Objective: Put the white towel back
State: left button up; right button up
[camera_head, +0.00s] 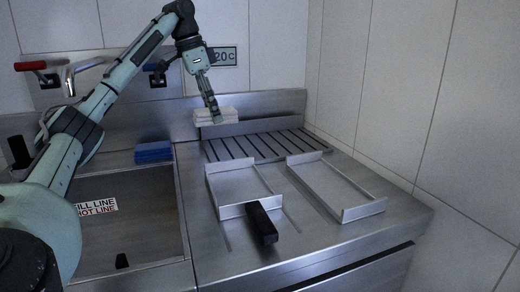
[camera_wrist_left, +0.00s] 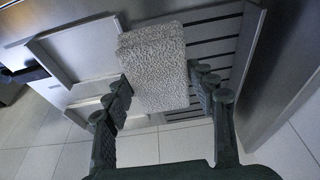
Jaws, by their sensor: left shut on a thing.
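The white towel (camera_head: 230,115) is a folded, layered pad near the back wall, by the raised metal ledge behind the slotted drainer. My left gripper (camera_head: 215,114) reaches down to it from above and is shut on it. In the left wrist view, the towel (camera_wrist_left: 153,62) shows as a thick, rough-textured block between the two fingers of my left gripper (camera_wrist_left: 163,84). I cannot tell whether the towel touches the ledge or hangs above it. My right gripper is not in view.
A slotted drainer (camera_head: 262,145) lies in front of the ledge. Two metal trays (camera_head: 335,185) and a black-handled object (camera_head: 262,223) are on the steel counter. A blue sponge (camera_head: 153,152) is at the back of the sink (camera_head: 140,240). A tap (camera_head: 80,67) stands at left.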

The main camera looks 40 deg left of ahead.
aim_at(227, 108)
pick_arm(q)
jog(key=shift+s+d, duration=0.1)
jog(key=shift+s, duration=0.05)
jog(key=shift+w+d+f, duration=0.1)
jog(key=shift+w, duration=0.15)
jog(key=w+f, duration=0.1)
jog(key=w, duration=0.1)
jog(key=w+d+f, duration=0.1)
jog(key=w, duration=0.1)
jog(key=shift+d+f, duration=0.2)
jog(key=w+f, duration=0.1)
jog(key=w, duration=0.1)
jog(key=w+d+f, duration=0.1)
jog(key=w, duration=0.1)
jog(key=w+d+f+p, duration=0.1)
jog(key=w+f, duration=0.1)
jog(key=shift+w+d+f, duration=0.1)
jog(key=shift+w+d, duration=0.05)
jog(key=shift+w, duration=0.25)
notch_tip(227, 108, down, 3)
jog(key=shift+s+r, duration=0.1)
jog(key=shift+f, duration=0.45)
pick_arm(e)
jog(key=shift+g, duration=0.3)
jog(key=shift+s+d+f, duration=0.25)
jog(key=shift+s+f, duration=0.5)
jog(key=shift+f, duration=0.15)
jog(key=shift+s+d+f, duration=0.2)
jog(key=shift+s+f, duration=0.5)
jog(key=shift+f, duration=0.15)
